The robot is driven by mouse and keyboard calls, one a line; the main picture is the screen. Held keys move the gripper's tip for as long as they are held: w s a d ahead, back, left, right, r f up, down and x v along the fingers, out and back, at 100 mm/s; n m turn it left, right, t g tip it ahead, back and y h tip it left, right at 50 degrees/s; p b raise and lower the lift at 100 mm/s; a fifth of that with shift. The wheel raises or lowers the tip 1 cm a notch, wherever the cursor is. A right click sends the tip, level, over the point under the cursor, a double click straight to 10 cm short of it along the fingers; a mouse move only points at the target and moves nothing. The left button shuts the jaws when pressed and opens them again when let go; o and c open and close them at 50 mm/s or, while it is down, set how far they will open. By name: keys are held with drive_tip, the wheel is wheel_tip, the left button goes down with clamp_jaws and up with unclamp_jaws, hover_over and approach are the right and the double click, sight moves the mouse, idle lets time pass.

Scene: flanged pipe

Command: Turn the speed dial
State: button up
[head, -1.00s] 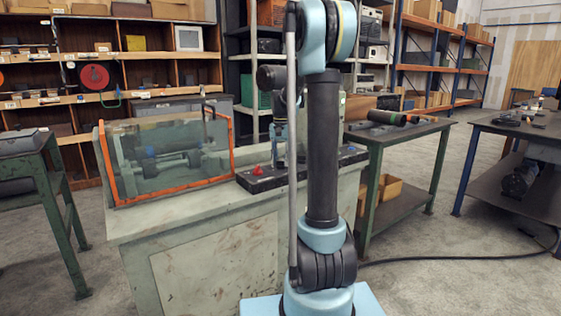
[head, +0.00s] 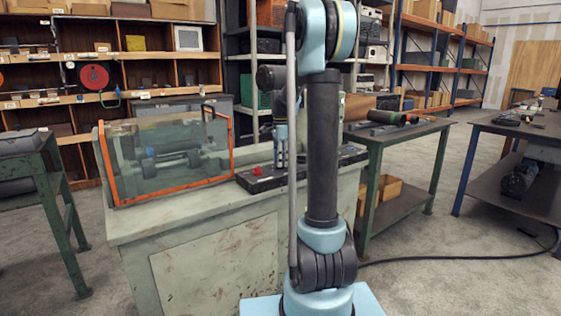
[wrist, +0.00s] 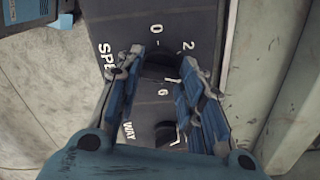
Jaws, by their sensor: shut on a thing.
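The speed dial (wrist: 160,66) is a dark round knob on a dark panel (wrist: 190,22), with the printed numbers 0, 2 and 6 around it and part of the word SPEED beside it. My gripper (wrist: 161,62) has one blue finger on each side of the dial and is shut on it. The fingertips hide the dial's sides, and I cannot read its exact setting. In the head view my gripper (head: 281,164) points down at the control panel (head: 262,184) on the bench, and the dial is hidden there.
A second dark knob (wrist: 166,132) sits lower on the panel, close to my right finger. A red button (head: 257,170) stands on the panel's left part. An orange-framed clear guard (head: 170,155) stands left of it on the pale bench (head: 190,213).

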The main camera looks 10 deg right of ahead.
drive_tip(key=shift+a+m, duration=0.1)
drive_tip(key=shift+m, duration=0.9)
drive_tip(key=shift+w, duration=0.1)
drive_tip(key=o, duration=1.1)
drive_tip(key=shift+c, duration=0.2)
drive_tip(key=shift+r, duration=0.1)
wheel_tip(320, 180, up, 12)
